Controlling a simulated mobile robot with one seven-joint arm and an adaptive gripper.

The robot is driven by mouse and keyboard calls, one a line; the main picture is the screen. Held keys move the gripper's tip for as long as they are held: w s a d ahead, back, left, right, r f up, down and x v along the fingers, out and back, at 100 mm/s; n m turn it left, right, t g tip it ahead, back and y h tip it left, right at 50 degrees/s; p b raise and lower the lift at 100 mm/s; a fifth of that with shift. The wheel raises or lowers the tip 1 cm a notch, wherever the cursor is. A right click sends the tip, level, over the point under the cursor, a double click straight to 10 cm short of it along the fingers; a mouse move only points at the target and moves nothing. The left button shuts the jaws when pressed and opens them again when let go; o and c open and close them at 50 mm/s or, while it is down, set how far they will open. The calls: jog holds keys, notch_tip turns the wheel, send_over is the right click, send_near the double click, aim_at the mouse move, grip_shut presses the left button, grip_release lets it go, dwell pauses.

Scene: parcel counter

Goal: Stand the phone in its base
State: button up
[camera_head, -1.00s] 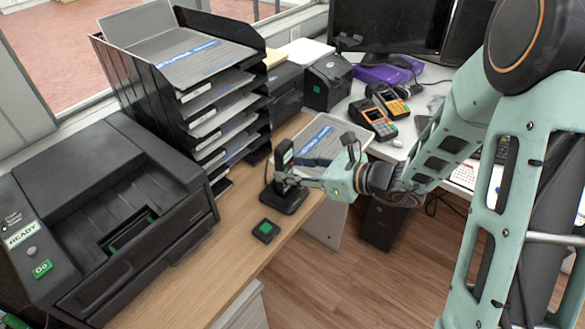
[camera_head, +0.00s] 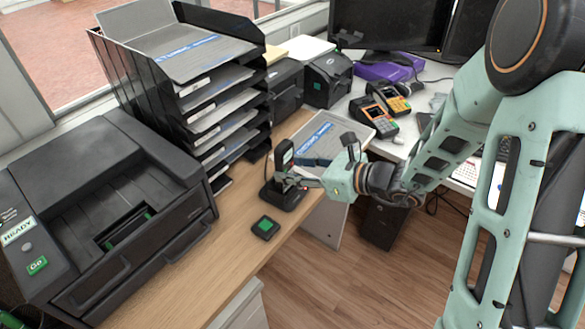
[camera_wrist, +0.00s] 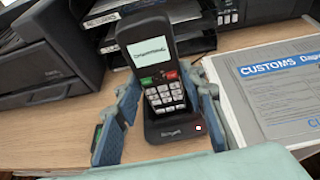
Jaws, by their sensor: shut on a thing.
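The black cordless phone (camera_wrist: 157,65) stands upright, screen and keypad facing the wrist camera, with its lower end at the black base (camera_wrist: 178,127). A small red light shows on the base's front. In the head view the phone (camera_head: 284,153) rises above the base (camera_head: 283,197) on the wooden counter. My gripper (camera_wrist: 160,105) has a finger on each side of the phone's lower half and is shut on it. In the head view my gripper (camera_head: 285,182) reaches in from the right. Whether the phone is fully seated cannot be told.
A black box with a green top (camera_head: 265,228) lies in front of the base. A customs clipboard (camera_wrist: 275,90) lies right of the phone in the wrist view. A large printer (camera_head: 110,210) and a paper tray stack (camera_head: 215,110) stand left and behind.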

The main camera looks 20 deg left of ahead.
jog(key=o, duration=1.4)
jog(key=shift+c, duration=0.2)
jog(key=shift+d, duration=0.1)
jog(key=v, duration=1.1)
jog(key=shift+s+d+r, duration=0.15)
jog(key=shift+d+r, duration=0.05)
jog(key=shift+d, duration=0.15)
